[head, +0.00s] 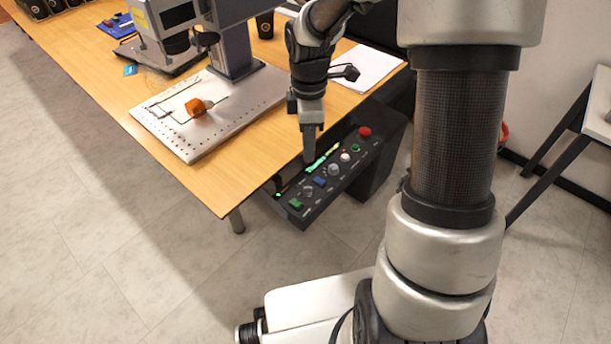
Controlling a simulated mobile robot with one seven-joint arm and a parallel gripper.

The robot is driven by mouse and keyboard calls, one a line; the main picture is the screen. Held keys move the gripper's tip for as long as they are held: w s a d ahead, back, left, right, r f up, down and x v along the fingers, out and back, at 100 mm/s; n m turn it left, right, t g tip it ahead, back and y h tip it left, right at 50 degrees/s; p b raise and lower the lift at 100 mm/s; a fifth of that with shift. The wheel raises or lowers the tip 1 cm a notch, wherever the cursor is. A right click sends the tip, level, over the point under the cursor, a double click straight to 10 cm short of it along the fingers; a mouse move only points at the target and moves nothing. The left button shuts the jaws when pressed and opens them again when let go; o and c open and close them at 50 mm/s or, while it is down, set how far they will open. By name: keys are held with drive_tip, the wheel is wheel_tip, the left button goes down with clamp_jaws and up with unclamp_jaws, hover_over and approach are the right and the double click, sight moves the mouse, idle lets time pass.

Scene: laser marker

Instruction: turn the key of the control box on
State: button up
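The black control box (298,217) hangs at the table's right edge, its panel facing up. Its panel carries a red button (364,131), a green button (355,147), a white button (345,157), a blue button (320,181) and another green button (295,203). Silver round parts sit among them, one (334,169) near the middle and one (308,191) nearer the front. I cannot tell which holds the key. My gripper (308,158) points down over the table-side edge of the panel, near a lit green strip (323,156). Its fingers look like one block, so their opening is unclear.
The laser marker's perforated plate (183,150) lies on the wooden table (233,180), with an orange object (195,106) on it. White paper (366,68) and a dark cup (264,25) are behind my gripper. The floor in front of the table is clear.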

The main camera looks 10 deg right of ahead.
sight(308, 190)
wheel_tip(308, 190, down, 15)
drive_tip(key=b, duration=0.4)
drive_tip(key=shift+r, duration=0.2)
clamp_jaws()
